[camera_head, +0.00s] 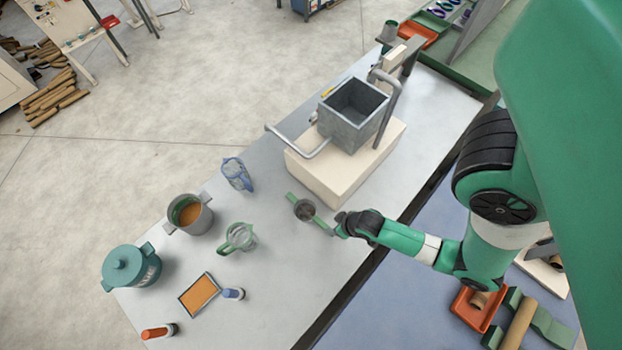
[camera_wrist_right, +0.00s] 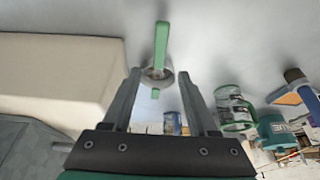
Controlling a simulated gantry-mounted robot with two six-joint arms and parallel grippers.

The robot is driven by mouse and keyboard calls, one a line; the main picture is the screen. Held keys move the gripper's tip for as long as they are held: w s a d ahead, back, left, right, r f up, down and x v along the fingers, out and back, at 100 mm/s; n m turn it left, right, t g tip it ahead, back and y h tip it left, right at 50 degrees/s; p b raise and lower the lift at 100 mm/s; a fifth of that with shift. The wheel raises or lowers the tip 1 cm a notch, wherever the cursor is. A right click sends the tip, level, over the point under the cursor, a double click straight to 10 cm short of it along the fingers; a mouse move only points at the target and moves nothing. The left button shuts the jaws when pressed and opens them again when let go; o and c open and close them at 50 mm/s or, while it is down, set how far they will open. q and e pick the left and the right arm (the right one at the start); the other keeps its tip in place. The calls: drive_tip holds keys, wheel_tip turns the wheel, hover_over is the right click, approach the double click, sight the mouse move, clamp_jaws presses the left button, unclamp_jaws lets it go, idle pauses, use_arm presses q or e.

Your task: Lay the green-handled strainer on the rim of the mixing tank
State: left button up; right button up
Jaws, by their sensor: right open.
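The strainer (camera_head: 305,210) lies on the grey table, with a small round dark bowl and green handle parts on opposite sides. In the right wrist view the strainer (camera_wrist_right: 158,74) shows beyond and between my fingertips. My right gripper (camera_head: 338,224) is open and empty, close to the strainer's near handle end; I cannot tell whether it touches. A grey square open-topped tank (camera_head: 352,128), which looks like the mixing tank, stands on a cream block up and right of the strainer. Its rim is bare. My left gripper is out of view.
The cream block (camera_head: 310,178) has bent grey pipes beside the tank. A green-handled jug (camera_head: 238,238), a blue jug (camera_head: 237,174), a pot of orange contents (camera_head: 189,214) and a teal lidded pot (camera_head: 131,267) stand left. The table between strainer and front edge is clear.

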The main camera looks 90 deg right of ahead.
drive_tip(key=shift+r, duration=0.2)
